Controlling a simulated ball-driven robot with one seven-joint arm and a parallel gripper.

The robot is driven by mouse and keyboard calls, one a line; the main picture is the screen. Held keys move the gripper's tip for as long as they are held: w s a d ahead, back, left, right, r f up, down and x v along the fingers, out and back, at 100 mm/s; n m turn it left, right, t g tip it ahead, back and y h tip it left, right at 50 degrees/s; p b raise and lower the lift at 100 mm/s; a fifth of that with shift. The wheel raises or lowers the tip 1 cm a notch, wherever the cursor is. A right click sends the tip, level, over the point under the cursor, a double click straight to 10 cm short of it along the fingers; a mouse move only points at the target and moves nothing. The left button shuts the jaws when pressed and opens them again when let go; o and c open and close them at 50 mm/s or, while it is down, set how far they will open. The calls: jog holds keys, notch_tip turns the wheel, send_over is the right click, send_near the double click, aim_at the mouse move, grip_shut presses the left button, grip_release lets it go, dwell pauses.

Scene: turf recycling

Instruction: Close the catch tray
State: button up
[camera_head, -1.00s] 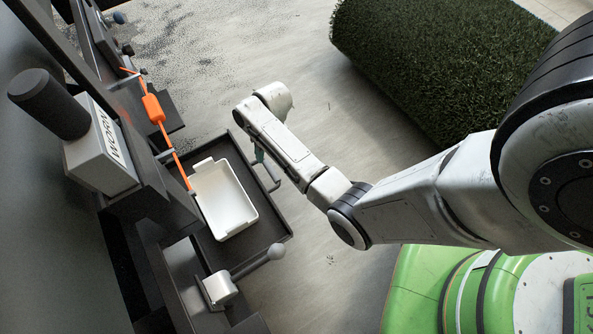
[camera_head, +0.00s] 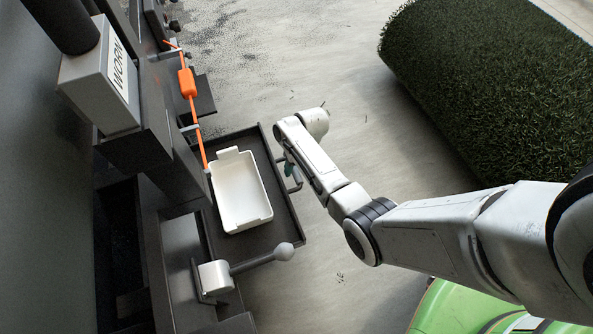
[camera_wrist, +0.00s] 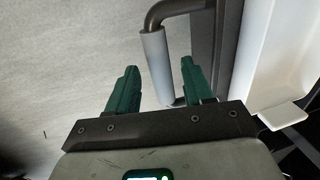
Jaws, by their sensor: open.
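The catch tray (camera_head: 283,232) is a dark, shallow drawer that stands pulled out from the machine. It holds a white bin (camera_head: 242,229). A bar handle (camera_head: 297,182) is on the tray's outer side; in the wrist view its light grey grip (camera_wrist: 156,66) hangs from a dark bent bracket. My gripper (camera_wrist: 160,80) is open, with one green finger on each side of the grip in that view. I see a gap on both sides and no clear contact. In the head view, my gripper (camera_head: 288,167) is mostly hidden behind my wrist, close to the handle.
A lever with a round knob (camera_head: 283,252) sticks out just below the tray in the head view. An orange cable (camera_head: 188,85) runs down the machine. A turf roll (camera_head: 480,80) lies at the upper right. Floor beyond the handle is clear.

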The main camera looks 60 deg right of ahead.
jog(key=shift+f, duration=0.2)
grip_shut()
dwell(0.4)
